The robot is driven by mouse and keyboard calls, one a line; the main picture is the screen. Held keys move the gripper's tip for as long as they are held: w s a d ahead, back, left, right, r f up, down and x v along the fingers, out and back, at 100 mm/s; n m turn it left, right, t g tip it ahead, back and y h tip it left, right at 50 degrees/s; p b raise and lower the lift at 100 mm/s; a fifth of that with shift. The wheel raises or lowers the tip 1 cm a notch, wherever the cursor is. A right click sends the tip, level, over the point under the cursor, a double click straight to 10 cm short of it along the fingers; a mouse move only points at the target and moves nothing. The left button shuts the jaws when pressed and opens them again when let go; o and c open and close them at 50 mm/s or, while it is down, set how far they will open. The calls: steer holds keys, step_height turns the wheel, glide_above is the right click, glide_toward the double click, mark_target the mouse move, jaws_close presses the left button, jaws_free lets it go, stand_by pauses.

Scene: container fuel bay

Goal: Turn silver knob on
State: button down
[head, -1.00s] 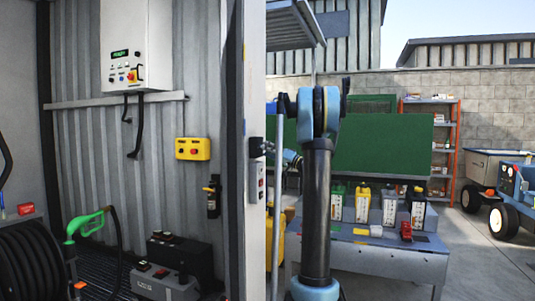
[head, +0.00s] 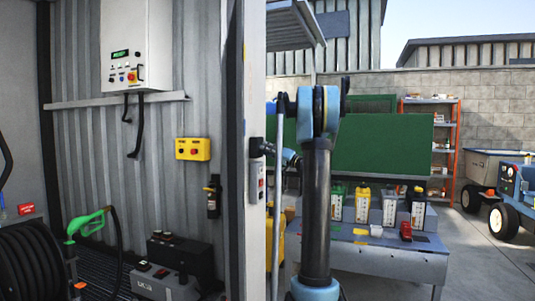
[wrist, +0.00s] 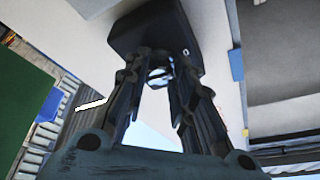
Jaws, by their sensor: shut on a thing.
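The silver knob (wrist: 158,75) shows in the wrist view as a small shiny round part on a dark box (wrist: 148,28). My gripper (wrist: 160,62) has one finger on each side of the knob and is shut on it. The fingers cover part of the knob, so its turned position cannot be told. In the head view my gripper (head: 271,149) reaches left to the dark box (head: 257,147) on the edge of the pale post. The knob is too small and covered to make out there.
A grey switch plate (head: 258,182) sits just below the box on the post (head: 252,90). A white control cabinet (head: 136,45) and a yellow button box (head: 193,149) hang on the left wall. A workbench (head: 390,258) with several bottles stands to the right.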

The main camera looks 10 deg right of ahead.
steer(key=m+h, duration=0.1)
steer(key=m, duration=0.3)
steer(key=m+h, duration=0.2)
steer(key=m, duration=0.2)
steer(key=m+h, duration=0.1)
steer(key=m, duration=0.3)
steer(key=shift+s+r+m+g+h, duration=0.15)
steer(key=shift+r+m+g+h, duration=0.15)
steer(key=shift+m+h, duration=0.1)
stand_by(0.3)
steer(key=c, duration=1.3)
jaws_free()
steer(key=shift+f, duration=0.1)
steer(key=shift+c, duration=0.2)
steer(key=v, duration=1.1)
steer(key=shift+s+d, duration=0.3)
